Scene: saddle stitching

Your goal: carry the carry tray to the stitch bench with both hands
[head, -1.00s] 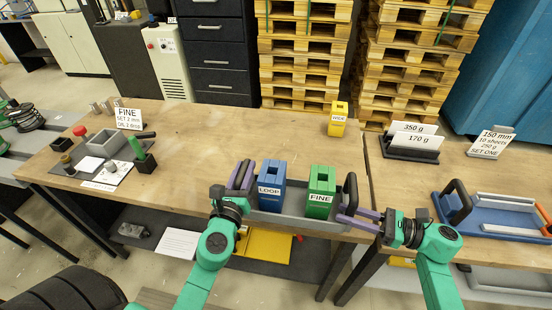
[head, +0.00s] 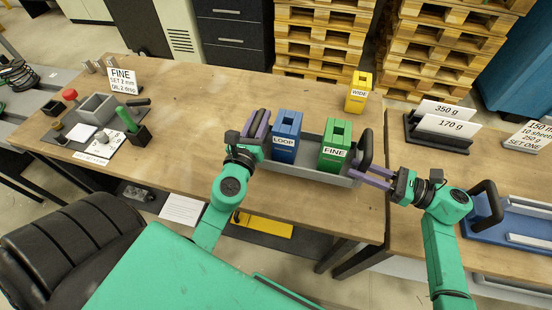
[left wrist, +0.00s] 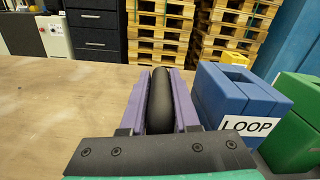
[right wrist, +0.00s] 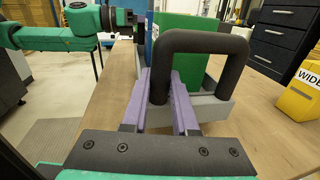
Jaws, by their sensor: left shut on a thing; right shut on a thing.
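The carry tray (head: 310,169) is grey with a black upright handle at each end. It holds a blue LOOP box (head: 286,138) and a green FINE box (head: 335,145), both upright. My left gripper (head: 262,122) is shut on the left handle, which shows between purple fingers in the left wrist view (left wrist: 160,100). My right gripper (head: 364,174) is shut on the right handle; this black loop shows in the right wrist view (right wrist: 203,42). The tray is level over the wooden bench (head: 200,115), inside its front edge. I cannot tell whether it touches the top.
A yellow WIDE box (head: 359,93) stands behind the tray. A grey mat with tools and a FINE sign (head: 122,80) are at the bench's left. A card rack (head: 440,132) and a blue tray (head: 520,225) are on the right bench. Bare wood lies left of the carry tray.

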